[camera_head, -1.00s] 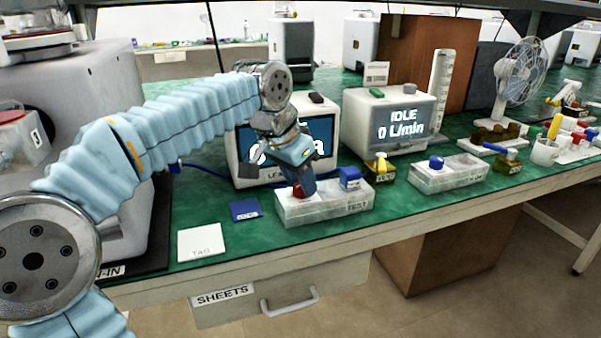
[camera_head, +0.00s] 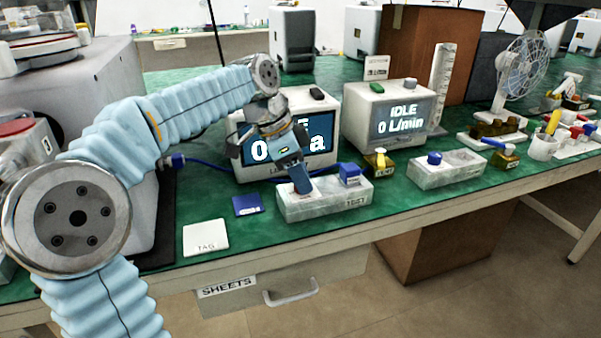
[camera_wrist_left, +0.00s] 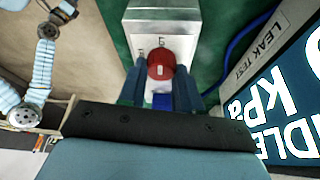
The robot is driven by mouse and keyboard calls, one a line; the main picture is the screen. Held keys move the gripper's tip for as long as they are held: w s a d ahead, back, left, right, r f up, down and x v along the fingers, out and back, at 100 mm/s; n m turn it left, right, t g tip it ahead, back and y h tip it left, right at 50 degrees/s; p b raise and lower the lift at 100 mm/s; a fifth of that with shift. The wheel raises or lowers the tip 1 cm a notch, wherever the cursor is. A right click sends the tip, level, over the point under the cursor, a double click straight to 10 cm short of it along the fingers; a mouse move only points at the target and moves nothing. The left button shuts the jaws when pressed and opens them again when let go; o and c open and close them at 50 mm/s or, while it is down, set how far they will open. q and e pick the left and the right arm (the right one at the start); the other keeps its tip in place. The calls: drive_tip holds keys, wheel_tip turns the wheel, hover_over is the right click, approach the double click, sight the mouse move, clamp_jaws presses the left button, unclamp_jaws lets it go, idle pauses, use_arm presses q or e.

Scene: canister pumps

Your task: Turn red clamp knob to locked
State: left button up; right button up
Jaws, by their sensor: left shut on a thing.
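The red clamp knob (camera_wrist_left: 161,66) shows in the left wrist view, on top of the pale clamp block (camera_wrist_left: 162,18). A light mark shows on the knob's top, and small dark marks are printed on the white plate around it. My left gripper (camera_wrist_left: 160,88) has its two blue fingers on either side of the knob and is shut on it. In the head view the left gripper (camera_head: 301,183) points down onto the left part of the clamp block (camera_head: 325,206) and hides the knob. A blue piece (camera_head: 350,174) sits at the block's right end. My right gripper is not in view.
The leak test box (camera_head: 288,135) with its screen stands just behind the block. A flow box (camera_head: 388,117) reading IDLE 0 L/min stands to its right. A second block with a blue knob (camera_head: 447,170) lies right. A TAG card (camera_head: 206,237) and blue card (camera_head: 248,205) lie left.

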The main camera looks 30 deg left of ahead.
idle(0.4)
use_arm(q)
drive_tip(key=o, duration=1)
drive_tip(key=shift+o, duration=0.2)
drive_tip(key=v, duration=1.3)
drive_tip(key=shift+r, duration=0.4)
drive_tip(key=shift+a, duration=0.1)
